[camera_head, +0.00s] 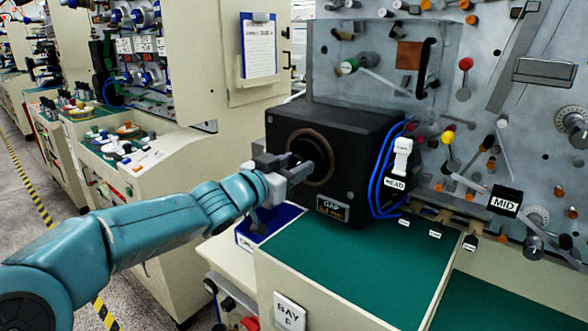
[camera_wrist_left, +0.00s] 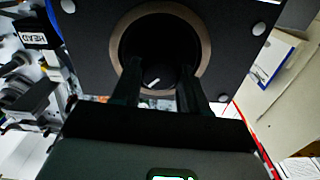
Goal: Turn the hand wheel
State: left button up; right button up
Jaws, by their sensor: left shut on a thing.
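A black box (camera_head: 345,130) stands on the green bench top, with a round opening framed by a brown ring (camera_head: 331,160) in its front. The ring also shows in the left wrist view (camera_wrist_left: 204,50). Inside the dark opening is a dark round knob with a white mark (camera_wrist_left: 152,84), which I take for the hand wheel. My left gripper (camera_head: 303,168) reaches into the opening from the left. In the wrist view its two fingers (camera_wrist_left: 158,76) lie on either side of the knob, shut on it. Their exact contact is hidden in the dark.
Blue cables (camera_head: 378,175) hang at the box's right side. A grey panel (camera_head: 470,90) with several knobs and levers rises behind. The green bench top (camera_head: 365,255) in front is clear. A blue tray (camera_head: 272,225) lies below my left gripper.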

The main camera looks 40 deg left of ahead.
pick_arm(q)
jog(key=m+b, duration=0.3)
jog(key=m, duration=0.9)
jog(key=shift+d+f, duration=0.1)
dwell(0.4)
jog(key=o, duration=1.1)
jog(key=shift+c, duration=0.2)
jog(key=shift+s, duration=0.15)
jog(key=s+a+p, duration=0.1)
jog(key=s, duration=1.5)
jog(key=shift+a, duration=0.15)
